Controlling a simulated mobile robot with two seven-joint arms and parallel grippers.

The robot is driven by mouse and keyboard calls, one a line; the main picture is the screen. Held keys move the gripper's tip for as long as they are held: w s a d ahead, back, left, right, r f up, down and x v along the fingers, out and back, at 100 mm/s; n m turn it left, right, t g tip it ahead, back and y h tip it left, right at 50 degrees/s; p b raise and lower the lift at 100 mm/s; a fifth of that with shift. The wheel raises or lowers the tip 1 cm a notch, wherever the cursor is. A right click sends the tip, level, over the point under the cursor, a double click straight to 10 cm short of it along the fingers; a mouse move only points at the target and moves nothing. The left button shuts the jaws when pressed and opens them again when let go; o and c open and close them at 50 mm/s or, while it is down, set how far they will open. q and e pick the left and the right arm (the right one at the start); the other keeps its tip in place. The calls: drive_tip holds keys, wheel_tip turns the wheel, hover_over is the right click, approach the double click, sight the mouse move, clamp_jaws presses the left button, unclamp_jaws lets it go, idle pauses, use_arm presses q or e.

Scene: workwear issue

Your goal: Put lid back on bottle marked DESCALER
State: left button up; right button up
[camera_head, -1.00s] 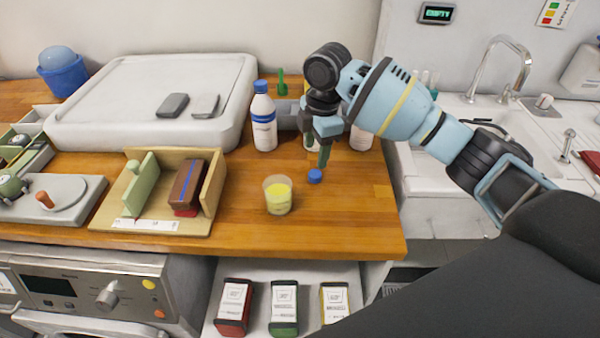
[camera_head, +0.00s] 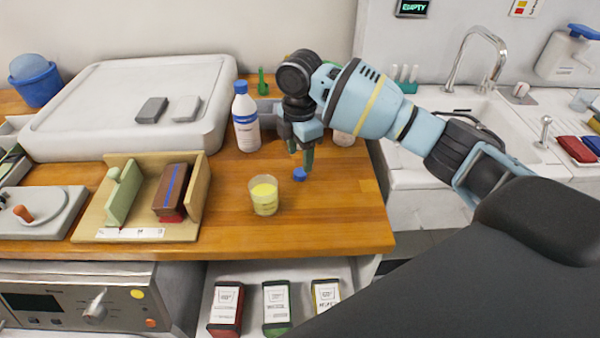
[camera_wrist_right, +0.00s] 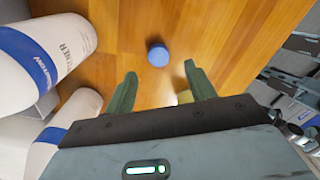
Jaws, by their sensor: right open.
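A small blue lid (camera_head: 299,174) lies on the wooden counter. It also shows in the right wrist view (camera_wrist_right: 158,54), just beyond my fingertips and roughly between them. My right gripper (camera_head: 302,160) is open and empty, pointing down just above and behind the lid; its two green fingers stand apart in the wrist view (camera_wrist_right: 161,82). A white bottle (camera_head: 246,125) with a blue cap and blue band stands left of the gripper. Another white bottle (camera_head: 343,138) is partly hidden behind my arm.
A glass of yellow liquid (camera_head: 264,196) stands left and in front of the lid. A wooden holder (camera_head: 95,218) with a brown block is further left. A grey-white tray (camera_head: 75,105) fills the back left. The counter's right edge and a sink (camera_head: 440,150) lie right.

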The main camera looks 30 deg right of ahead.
sight(300, 171)
wheel_tip(300, 171, down, 5)
drive_tip(key=shift+w+d+f, duration=0.1)
drive_tip(key=shift+d, duration=0.05)
idle(0.4)
drive_tip(key=shift+c, duration=0.4)
drive_tip(key=c, duration=1)
